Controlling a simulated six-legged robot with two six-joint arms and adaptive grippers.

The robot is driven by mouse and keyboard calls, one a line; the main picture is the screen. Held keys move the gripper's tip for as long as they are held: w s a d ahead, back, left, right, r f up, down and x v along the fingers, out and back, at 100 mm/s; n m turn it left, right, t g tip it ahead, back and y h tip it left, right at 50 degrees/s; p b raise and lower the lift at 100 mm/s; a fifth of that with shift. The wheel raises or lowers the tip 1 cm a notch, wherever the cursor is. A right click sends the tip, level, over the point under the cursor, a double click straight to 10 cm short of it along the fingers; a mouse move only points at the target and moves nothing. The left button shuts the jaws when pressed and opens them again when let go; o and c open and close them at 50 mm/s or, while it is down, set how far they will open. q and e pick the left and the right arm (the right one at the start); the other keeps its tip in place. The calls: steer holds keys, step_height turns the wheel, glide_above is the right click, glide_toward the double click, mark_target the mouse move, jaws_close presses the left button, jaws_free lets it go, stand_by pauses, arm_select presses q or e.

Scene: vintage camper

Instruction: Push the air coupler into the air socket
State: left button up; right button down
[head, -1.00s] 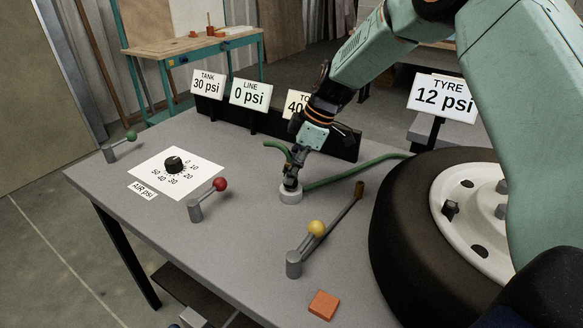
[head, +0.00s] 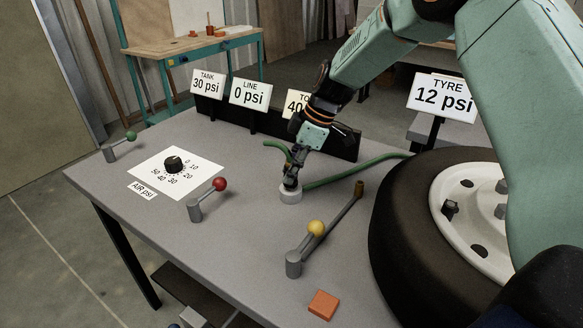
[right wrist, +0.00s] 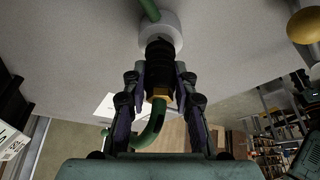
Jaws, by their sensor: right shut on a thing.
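The air socket (head: 290,196) is a short pale grey cylinder standing on the grey table. It also shows in the right wrist view (right wrist: 161,27). The air coupler (right wrist: 160,65) is a dark ribbed cylinder with a brass nut, and a green hose (right wrist: 152,128) trails from it. My right gripper (head: 292,176) is shut on the coupler and holds it upright at the socket's top. The coupler's lower end meets the socket's mouth; how deep it sits I cannot tell. My left gripper is out of view.
A yellow-knobbed lever (head: 316,229) and an orange block (head: 323,305) are in front. A red-knobbed lever (head: 219,185) and a black dial (head: 174,164) are to the left. Pressure signs (head: 249,93) line the back edge.

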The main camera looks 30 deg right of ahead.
steer(key=shift+f+b, duration=0.4)
steer(key=shift+f, duration=0.2)
stand_by(0.5)
steer(key=c, duration=1)
jaws_free()
steer(key=v, duration=1.2)
